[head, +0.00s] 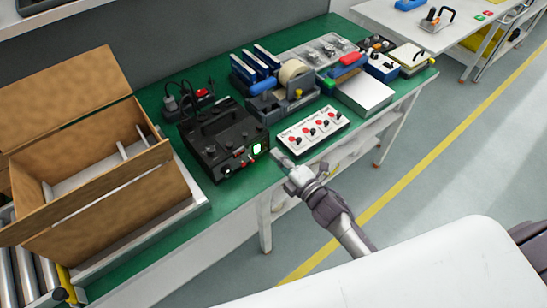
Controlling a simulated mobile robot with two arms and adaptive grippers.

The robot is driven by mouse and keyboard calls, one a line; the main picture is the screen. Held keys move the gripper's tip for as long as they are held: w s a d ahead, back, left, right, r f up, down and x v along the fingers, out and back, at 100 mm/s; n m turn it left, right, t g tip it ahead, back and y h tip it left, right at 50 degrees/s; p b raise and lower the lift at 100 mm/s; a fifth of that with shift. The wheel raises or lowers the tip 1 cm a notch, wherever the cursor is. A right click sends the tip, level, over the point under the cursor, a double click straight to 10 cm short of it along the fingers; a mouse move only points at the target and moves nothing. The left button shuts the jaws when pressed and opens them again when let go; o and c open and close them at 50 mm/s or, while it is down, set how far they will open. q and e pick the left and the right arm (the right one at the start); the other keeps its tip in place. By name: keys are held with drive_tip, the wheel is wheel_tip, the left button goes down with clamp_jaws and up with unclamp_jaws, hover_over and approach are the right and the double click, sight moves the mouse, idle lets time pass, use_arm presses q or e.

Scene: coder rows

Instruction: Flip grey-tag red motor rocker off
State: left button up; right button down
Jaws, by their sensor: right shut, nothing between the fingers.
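A black control box (222,140) with a handle on top stands on the green bench top. Its front face carries a lit green switch (257,148) and small red parts (243,164); a grey tag is too small to make out. A white panel (310,131) with several red and black controls and small lettering lies to the right of the box; which control is the grey-tag red motor rocker I cannot tell. My right gripper (279,156) is shut and empty at the bench's front edge, just right of the lit switch and in front of the panel. My left gripper is out of view.
A large open cardboard box (95,205) stands at left by a roller conveyor (28,275). Tape and blue parts (265,87) stand behind the panel, with a white box (366,93) to its right. A narrow green strip (232,190) before the control box is clear.

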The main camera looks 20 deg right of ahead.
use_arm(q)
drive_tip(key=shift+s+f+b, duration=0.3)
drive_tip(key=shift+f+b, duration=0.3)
use_arm(e)
drive_tip(key=r+v, duration=0.1)
drive_tip(key=v, duration=0.8)
drive_tip(key=shift+s+d+r, duration=0.2)
drive_tip(key=shift+s+r, duration=0.1)
drive_tip(key=shift+r, duration=0.05)
drive_tip(key=s+d+f+m+g+h, duration=0.1)
drive_tip(key=s+f+m+g+h, duration=0.2)
drive_tip(key=f, duration=0.6)
drive_tip(key=s+d+f+m+g, duration=0.2)
drive_tip(key=s+f+m, duration=0.15)
drive_tip(key=f, duration=0.65)
drive_tip(key=s+d+f+m+g+h, duration=0.1)
drive_tip(key=s+f+m+g+h, duration=0.2)
drive_tip(key=f, duration=0.6)
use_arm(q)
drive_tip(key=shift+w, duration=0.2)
use_arm(e)
drive_tip(key=s+f+m+g, duration=0.4)
drive_tip(key=s+f, duration=0.4)
drive_tip(key=s, duration=0.5)
drive_tip(key=s+f+m+g, duration=0.4)
drive_tip(key=s+f+m, duration=0.2)
drive_tip(key=s+f, duration=0.3)
drive_tip(key=s, duration=0.4)
drive_tip(key=shift+a, duration=0.2)
